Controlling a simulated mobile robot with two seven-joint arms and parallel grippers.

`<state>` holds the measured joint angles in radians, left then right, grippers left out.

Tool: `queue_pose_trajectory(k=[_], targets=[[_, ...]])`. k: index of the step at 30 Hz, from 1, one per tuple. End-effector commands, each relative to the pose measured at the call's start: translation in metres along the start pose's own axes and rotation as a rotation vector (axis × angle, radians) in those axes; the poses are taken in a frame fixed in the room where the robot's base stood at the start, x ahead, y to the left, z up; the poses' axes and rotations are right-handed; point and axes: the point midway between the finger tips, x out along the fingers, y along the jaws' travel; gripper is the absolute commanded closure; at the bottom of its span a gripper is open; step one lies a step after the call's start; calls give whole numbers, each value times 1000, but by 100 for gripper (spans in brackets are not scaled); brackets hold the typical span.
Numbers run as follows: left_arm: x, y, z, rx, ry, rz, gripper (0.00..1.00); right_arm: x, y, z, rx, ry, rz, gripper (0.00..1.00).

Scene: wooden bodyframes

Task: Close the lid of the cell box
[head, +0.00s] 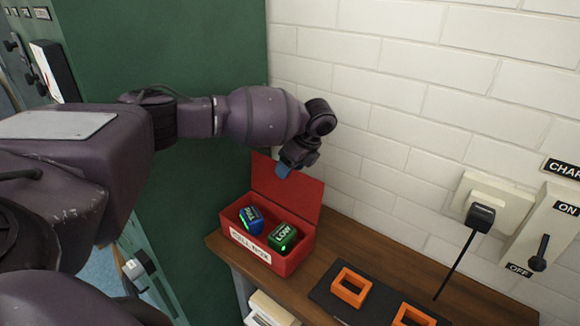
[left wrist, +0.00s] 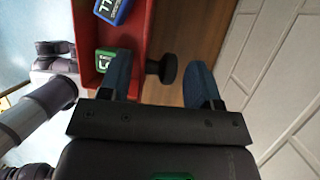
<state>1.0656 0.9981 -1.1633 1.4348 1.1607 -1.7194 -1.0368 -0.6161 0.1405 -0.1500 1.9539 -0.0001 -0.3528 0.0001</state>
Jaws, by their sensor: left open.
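The red cell box (head: 290,262) stands on the wooden bench with its red lid (head: 290,192) open, raised upright at the back. A blue cell (head: 250,219) and a green cell (head: 283,237) lie inside. My left gripper (head: 284,172) is at the lid's upper edge, pointing down. In the left wrist view its blue fingers (left wrist: 162,62) are open, one on each side of the lid's thin red edge (left wrist: 147,35). A dark round knob (left wrist: 169,69) on the lid's outer side shows between them. Whether anything touches is unclear. My right gripper is out of view.
A dark mat with orange frames (head: 351,287) lies right of the box on the wooden bench (head: 385,250). A white brick wall stands close behind. A green cabinet (head: 170,45) is at the left. A plug with a cord (head: 455,258) hangs at the right.

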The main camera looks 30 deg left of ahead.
Motion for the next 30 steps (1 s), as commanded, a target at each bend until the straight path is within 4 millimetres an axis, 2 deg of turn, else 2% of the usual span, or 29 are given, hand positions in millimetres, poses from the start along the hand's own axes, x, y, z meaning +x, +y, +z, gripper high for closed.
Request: queue_pose_trajectory(k=[12,23,30], targets=[[7,0,0,0,0,0,44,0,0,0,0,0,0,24],[6,0,0,0,0,0,99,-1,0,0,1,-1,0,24],[6,0,0,-1,0,-2,100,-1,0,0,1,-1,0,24]])
